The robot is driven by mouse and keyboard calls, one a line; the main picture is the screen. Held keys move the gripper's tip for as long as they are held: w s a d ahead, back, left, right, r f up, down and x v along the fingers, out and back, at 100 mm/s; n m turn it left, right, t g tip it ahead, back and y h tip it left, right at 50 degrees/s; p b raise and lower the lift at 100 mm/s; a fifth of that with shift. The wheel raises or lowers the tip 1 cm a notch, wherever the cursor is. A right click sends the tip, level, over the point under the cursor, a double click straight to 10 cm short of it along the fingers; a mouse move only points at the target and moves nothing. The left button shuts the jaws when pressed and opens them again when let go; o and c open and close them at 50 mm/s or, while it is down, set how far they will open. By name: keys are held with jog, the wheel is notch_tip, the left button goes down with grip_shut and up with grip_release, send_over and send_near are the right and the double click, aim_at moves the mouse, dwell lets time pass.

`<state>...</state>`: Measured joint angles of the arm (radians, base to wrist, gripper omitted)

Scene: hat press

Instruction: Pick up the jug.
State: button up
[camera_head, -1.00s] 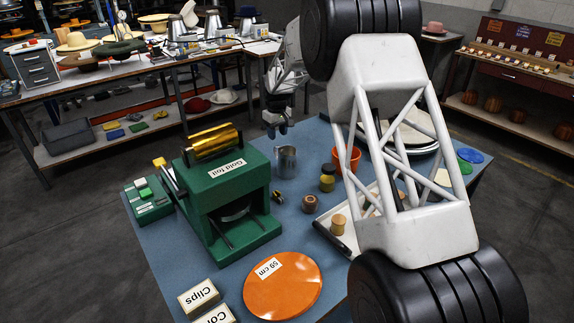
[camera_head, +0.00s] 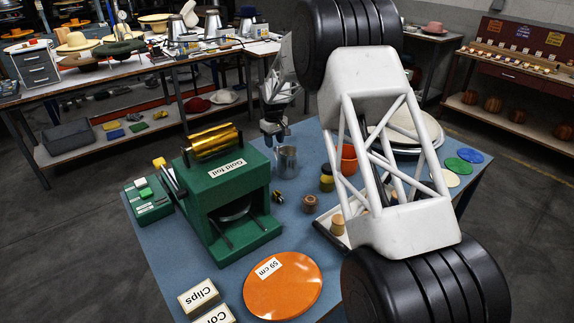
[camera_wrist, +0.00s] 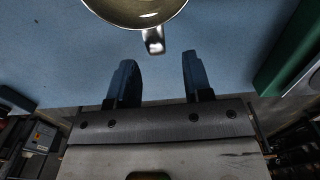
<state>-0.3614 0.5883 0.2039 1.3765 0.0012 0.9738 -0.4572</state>
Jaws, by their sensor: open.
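The jug is a small grey metal vessel (camera_head: 287,168) standing on the blue table behind the green press, near the table's far edge. In the wrist view the jug's rim (camera_wrist: 140,20) is cut off by the top edge, and its handle (camera_wrist: 154,42) points toward my gripper. My gripper (camera_head: 275,140) is open and empty, just behind and left of the jug in the head view. In the wrist view my gripper (camera_wrist: 158,60) has its two blue fingers spread, with the handle just ahead of the gap between them. I see no contact.
The green press (camera_head: 226,195) with gold foil stands left of the jug. An orange pot (camera_head: 349,160), yellow-and-dark jars (camera_head: 327,178) and a small brown pot (camera_head: 310,203) stand to its right. An orange disc (camera_head: 283,285) lies in front. My arm hides part of the table's right.

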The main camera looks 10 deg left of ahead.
aim_at(275, 151)
dwell(0.3)
jog(key=shift+d+f, duration=0.1)
jog(key=shift+f, duration=2.5)
grip_shut()
